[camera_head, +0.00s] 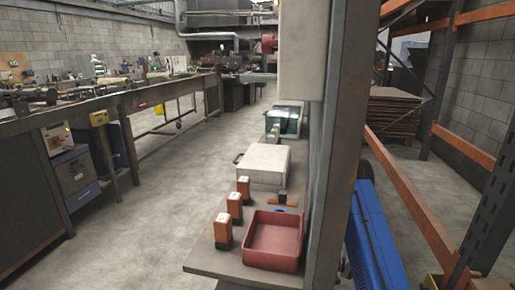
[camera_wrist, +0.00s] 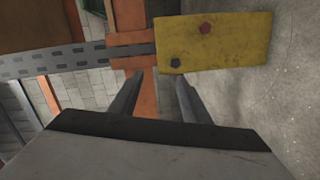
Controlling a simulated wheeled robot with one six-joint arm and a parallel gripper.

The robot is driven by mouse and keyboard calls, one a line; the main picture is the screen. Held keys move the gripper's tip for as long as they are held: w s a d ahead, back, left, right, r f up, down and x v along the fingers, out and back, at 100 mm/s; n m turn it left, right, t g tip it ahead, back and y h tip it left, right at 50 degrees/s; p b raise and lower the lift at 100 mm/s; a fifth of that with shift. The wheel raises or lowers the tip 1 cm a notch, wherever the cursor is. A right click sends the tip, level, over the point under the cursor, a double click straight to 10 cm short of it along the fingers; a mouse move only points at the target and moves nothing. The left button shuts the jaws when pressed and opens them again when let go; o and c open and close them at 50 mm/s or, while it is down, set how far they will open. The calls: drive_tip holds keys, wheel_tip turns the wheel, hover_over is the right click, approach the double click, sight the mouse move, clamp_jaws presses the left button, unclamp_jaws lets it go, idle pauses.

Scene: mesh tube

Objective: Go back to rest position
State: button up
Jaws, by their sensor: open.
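My gripper (camera_wrist: 160,78) shows in the wrist view, with its two grey fingers apart and nothing between them. Beyond the fingertips are a yellow plate (camera_wrist: 220,45) with two bolt heads and an orange beam (camera_wrist: 130,18). I cannot tell whether the fingers touch either one; they look apart from them. I cannot make out my gripper in the head view.
In the head view, a dark post (camera_head: 343,140) stands beside a narrow bench (camera_head: 205,262) bearing a red tray (camera_head: 272,262), several orange-topped blocks (camera_head: 235,207) and a white case (camera_head: 263,163). Orange shelving (camera_head: 400,185) stands right. Open floor (camera_head: 165,190) lies left of the bench.

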drive_tip(key=s+a+r+y, duration=0.3)
drive_tip(key=s+r, duration=0.2)
drive_tip(key=r, duration=0.3)
drive_tip(key=s+a+r+y, duration=0.2)
drive_tip(key=s+r, duration=0.2)
drive_tip(key=r, duration=0.5)
drive_tip(key=s+a+r+y, duration=0.3)
drive_tip(key=s+r, duration=0.2)
drive_tip(key=r, duration=0.3)
drive_tip(key=s+a+r+n+t+y, duration=0.3)
drive_tip(key=s+a+r+t+y, duration=0.1)
drive_tip(key=s, duration=0.6)
drive_tip(key=s+a+r+n+t+y, duration=0.3)
drive_tip(key=s+a+r+t, duration=0.3)
drive_tip(key=a, duration=0.5)
drive_tip(key=shift+s+r+y, duration=0.6)
drive_tip(key=shift+s+r, duration=0.55)
drive_tip(key=shift+s, duration=0.75)
drive_tip(key=shift+d, duration=0.1)
